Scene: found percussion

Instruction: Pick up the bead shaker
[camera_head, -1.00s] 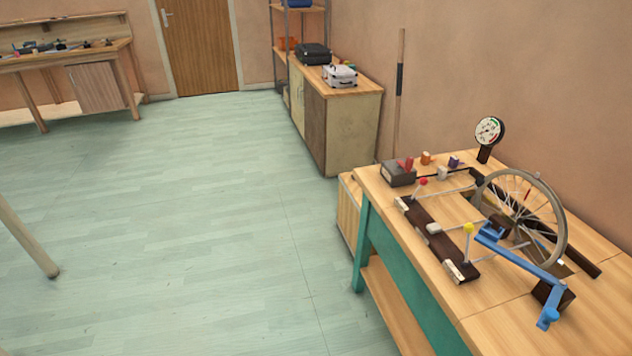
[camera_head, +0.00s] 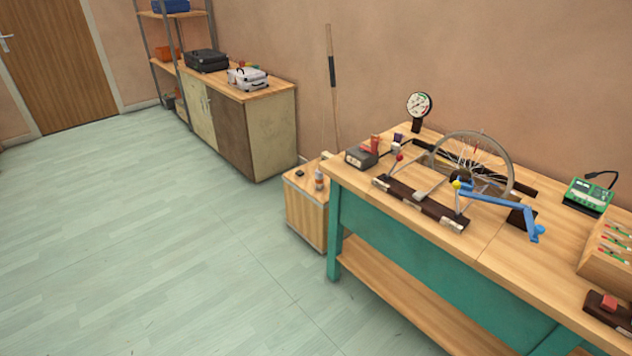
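I cannot pick out a bead shaker with certainty in the head view. A small bottle-like object (camera_head: 319,180), grey with an orange part, stands on a low wooden cabinet (camera_head: 306,220) beside the workbench. My gripper is not in view.
The workbench carries a spoked wheel (camera_head: 472,160) in a stand, a round gauge (camera_head: 419,105), a blue clamp arm (camera_head: 497,203) and a green device (camera_head: 588,196). The floor (camera_head: 130,240) at left is clear.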

